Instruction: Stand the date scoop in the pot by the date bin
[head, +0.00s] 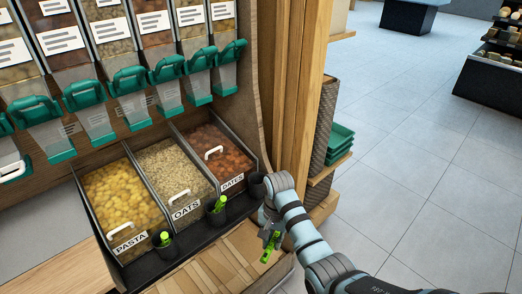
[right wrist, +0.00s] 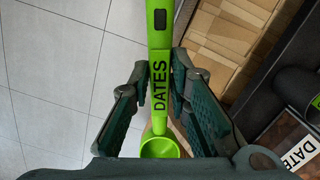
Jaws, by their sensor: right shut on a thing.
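My right gripper (head: 268,232) is shut on the bright green date scoop (head: 270,247), in front of the date bin. In the right wrist view the scoop (right wrist: 160,75), lettered DATES, lies between the finger pads, its round cup (right wrist: 160,148) at the lower end. The date bin (head: 220,158) is the rightmost of three labelled bins. A dark pot (head: 257,186) stands at its front right corner, partly beside my wrist. The scoop is apart from this pot. My left gripper is not in view.
The oats bin (head: 172,170) and pasta bin (head: 122,198) stand to the left. Their dark pots (head: 217,215) (head: 166,250) hold green scoops. A wooden post (head: 295,100) rises right of the bins. Teal-levered dispensers (head: 128,80) hang above. Open tiled floor (head: 430,170) lies right.

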